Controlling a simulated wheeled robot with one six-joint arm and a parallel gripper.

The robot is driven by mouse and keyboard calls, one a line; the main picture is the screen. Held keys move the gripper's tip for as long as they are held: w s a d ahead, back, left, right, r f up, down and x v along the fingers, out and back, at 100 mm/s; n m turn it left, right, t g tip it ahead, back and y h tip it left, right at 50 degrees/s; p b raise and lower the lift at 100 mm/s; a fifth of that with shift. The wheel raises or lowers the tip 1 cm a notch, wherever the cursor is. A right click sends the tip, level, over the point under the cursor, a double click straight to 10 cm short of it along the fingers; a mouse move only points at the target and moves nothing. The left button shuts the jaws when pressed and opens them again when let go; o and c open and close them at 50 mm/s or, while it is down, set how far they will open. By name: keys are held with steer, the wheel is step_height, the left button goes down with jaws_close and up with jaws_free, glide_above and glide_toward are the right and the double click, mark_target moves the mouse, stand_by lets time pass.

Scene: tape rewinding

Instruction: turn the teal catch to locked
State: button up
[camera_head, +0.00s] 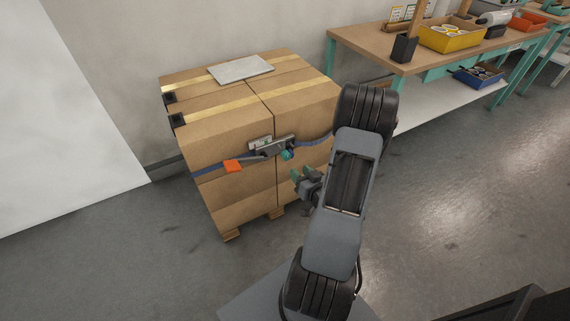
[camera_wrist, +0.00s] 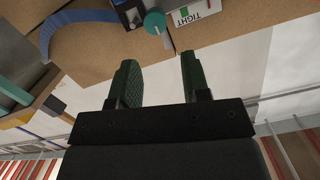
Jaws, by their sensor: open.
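The teal catch (camera_head: 287,154) is a small round knob on the grey strap tensioner (camera_head: 268,149), on the front of the stacked cartons. In the wrist view the teal catch (camera_wrist: 155,19) shows at the top, beside a white label (camera_wrist: 196,10) reading TIGHT. My gripper (camera_head: 297,175) is open and empty, just in front of the cartons and a little below the catch. In the wrist view my gripper's (camera_wrist: 156,66) two green fingertips stand apart, with the catch beyond them and not touched. I cannot read the catch's setting.
A blue strap (camera_head: 208,173) with an orange tag (camera_head: 233,166) runs around the cartons (camera_head: 235,135). A grey plate (camera_head: 240,68) lies on top. A workbench (camera_head: 375,48) with bins stands at the back right. The floor (camera_head: 455,185) at right is clear.

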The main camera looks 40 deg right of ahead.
mark_target(288, 157)
steer(key=shift+m+t+h, duration=0.3)
steer(key=shift+m+t, duration=0.4)
steer(key=shift+t, duration=0.1)
steer(key=w+b, duration=0.2)
steer(key=w, duration=0.2)
steer(key=w+d+f+b, duration=0.1)
steer(key=w+b, duration=0.2)
steer(key=w+d+b, duration=0.1)
steer(key=w+b, duration=0.2)
steer(key=w, duration=0.1)
steer(key=shift+w+f, duration=0.25)
steer(key=shift+w, duration=0.1)
steer(key=c, duration=0.6)
steer(key=shift+c, duration=0.2)
